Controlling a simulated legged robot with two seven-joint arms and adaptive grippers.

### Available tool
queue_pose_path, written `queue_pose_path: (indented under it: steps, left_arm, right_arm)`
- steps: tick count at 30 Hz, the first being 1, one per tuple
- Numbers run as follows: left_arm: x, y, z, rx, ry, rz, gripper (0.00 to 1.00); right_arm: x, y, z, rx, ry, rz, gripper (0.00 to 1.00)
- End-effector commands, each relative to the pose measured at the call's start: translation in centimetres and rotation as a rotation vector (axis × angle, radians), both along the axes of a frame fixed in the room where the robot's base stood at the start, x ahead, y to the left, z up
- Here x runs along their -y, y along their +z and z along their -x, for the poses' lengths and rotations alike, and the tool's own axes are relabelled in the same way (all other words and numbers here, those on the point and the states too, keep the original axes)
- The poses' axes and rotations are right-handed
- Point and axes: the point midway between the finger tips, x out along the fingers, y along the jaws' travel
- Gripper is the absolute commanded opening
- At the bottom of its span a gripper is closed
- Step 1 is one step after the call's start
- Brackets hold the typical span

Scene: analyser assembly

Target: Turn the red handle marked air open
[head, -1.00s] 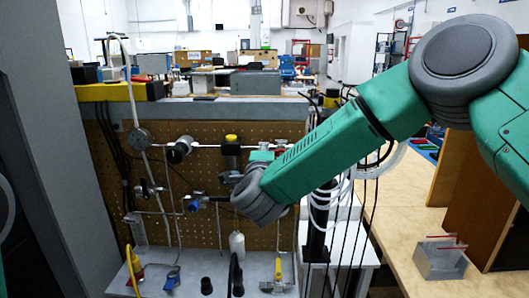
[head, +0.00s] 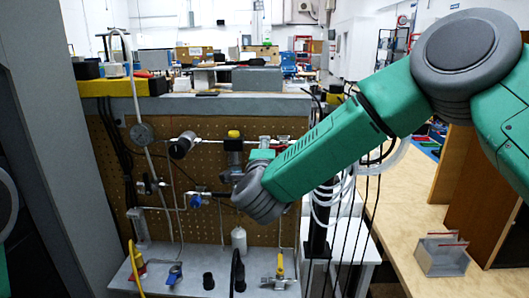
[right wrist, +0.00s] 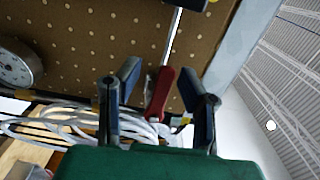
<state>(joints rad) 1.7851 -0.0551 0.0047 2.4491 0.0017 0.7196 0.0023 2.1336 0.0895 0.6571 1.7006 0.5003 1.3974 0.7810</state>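The red handle (right wrist: 158,92) shows in the right wrist view, on a thin metal tube at the pegboard panel. Any marking on it is too small to read. My right gripper (right wrist: 159,78) is open, with one dark finger on each side of the handle. I see a gap on both sides, and cannot tell how deep the handle sits between the fingers. In the head view my green right forearm and grey wrist reach across the panel, and that gripper's fingers are hidden. My left gripper is not in view.
The pegboard (head: 112,195) carries gauges, tubes and valves, including a blue-handled valve (head: 196,201). Black and white cables hang right of the panel. A wooden table (head: 400,225) stands at right.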

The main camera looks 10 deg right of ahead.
Motion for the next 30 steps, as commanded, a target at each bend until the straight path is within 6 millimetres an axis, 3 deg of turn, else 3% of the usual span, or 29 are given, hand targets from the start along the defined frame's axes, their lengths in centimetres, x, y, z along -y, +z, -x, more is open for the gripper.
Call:
queue_pose_path:
  steps: [5, 12, 18, 30]
  left_arm:
    - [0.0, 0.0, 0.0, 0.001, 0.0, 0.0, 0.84]
    - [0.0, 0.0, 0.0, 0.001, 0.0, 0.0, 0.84]
    - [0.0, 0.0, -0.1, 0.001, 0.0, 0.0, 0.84]
    - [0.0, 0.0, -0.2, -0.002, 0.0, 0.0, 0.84]
  right_arm:
    - [-0.8, 0.0, 2.5, -0.003, 0.003, 0.001, 0.34]
    - [-2.3, -0.2, 7.4, -0.006, 0.005, 0.001, 0.34]
    - [-3.2, -0.3, 10.2, -0.006, 0.004, 0.0, 0.34]
    - [-3.4, -0.3, 11.1, -0.006, 0.002, 0.001, 0.34]
